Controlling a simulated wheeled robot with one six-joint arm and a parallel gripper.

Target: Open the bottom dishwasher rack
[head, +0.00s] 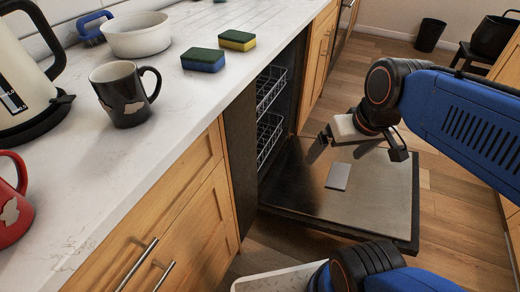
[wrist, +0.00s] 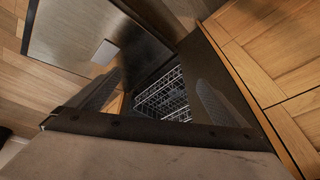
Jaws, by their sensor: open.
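The dishwasher stands open under the counter, with its door (head: 385,195) folded down flat. The bottom rack (head: 269,138) is a white wire rack inside the dark cavity, below the top rack (head: 270,88). Both appear pushed in. My gripper (head: 358,150) is open and empty above the door, apart from the racks and to their right. In the wrist view, white rack wires (wrist: 163,95) show between my two spread fingers, some way off; I cannot tell which level is which there. The door (wrist: 75,35) also shows at upper left. The far parts of the racks are hidden.
The counter (head: 150,190) on the left holds a black mug (head: 122,95), a kettle (head: 25,80), a white bowl (head: 138,36) and sponges (head: 220,50). Wooden cabinets (head: 185,225) flank the dishwasher. A dark bin (head: 430,35) stands far back. The space above the door is otherwise clear.

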